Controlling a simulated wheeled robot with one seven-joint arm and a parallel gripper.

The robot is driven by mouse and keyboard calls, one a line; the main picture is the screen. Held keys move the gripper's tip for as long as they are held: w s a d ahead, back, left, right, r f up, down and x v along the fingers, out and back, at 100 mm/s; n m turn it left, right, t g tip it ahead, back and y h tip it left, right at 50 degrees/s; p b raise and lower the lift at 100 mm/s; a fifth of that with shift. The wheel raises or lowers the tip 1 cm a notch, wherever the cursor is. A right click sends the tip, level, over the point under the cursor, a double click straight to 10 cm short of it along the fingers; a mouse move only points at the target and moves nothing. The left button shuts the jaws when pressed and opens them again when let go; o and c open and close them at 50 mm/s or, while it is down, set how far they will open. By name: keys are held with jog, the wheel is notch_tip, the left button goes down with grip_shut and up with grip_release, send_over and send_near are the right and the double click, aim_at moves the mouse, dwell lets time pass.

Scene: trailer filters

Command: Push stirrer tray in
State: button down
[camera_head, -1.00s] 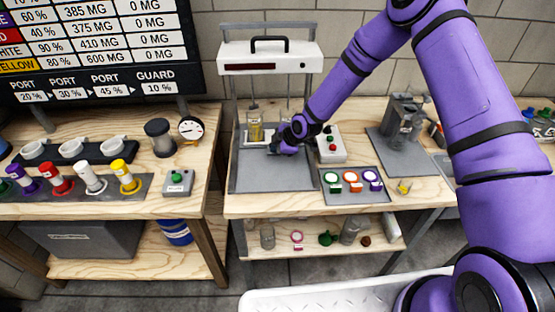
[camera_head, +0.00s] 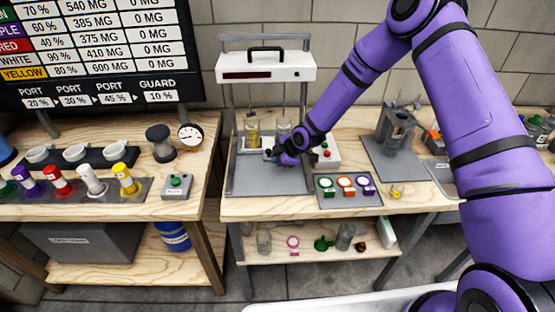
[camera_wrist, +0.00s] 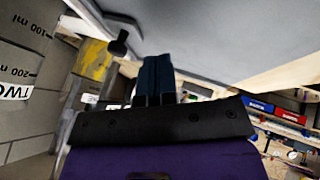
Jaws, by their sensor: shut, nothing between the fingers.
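The stirrer (camera_head: 266,67) stands on the middle bench, with a white head and black handle on two posts over a grey base plate (camera_head: 262,183). Two clear beakers stand under its head at the back: one with yellow contents (camera_head: 252,133) and a paler one (camera_head: 283,126). A pale tray edge (camera_head: 252,152) shows below them; my gripper partly hides the tray. My gripper (camera_head: 272,154) is low in front of the tray's right part. In the wrist view its dark fingers (camera_wrist: 155,75) are together and empty, near the yellow beaker (camera_wrist: 92,60). Contact with the tray cannot be told.
A button box (camera_head: 326,152) stands just right of my gripper. A panel with three coloured discs (camera_head: 347,190) lies in front. A grey stand (camera_head: 396,130) is further right. The front of the base plate is clear.

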jog(key=s+d+r+m+h, duration=0.25)
jog(key=s+d+r, duration=0.3)
jog(key=r, duration=0.55)
jog(key=s+d+r+m+h, duration=0.1)
jog(key=s+d+r+m, duration=0.25)
jog(key=d+r, duration=0.55)
jog(key=s+d+r+m+h, duration=0.25)
jog(key=s+d+r, duration=0.2)
jog(key=r, duration=0.85)
jog(key=s+d+r+m, duration=0.1)
jog(key=s+r+m, duration=0.2)
jog(key=s, duration=0.6)
jog(key=s+d+r+m, duration=0.2)
jog(key=s+r+m, duration=0.2)
jog(key=s, duration=0.5)
jog(key=s+d+r+m, duration=0.2)
jog(key=s+r+m, duration=0.2)
jog(key=s, duration=0.5)
jog(key=shift+d+r+t, duration=0.25)
jog(key=shift+r+t, duration=0.05)
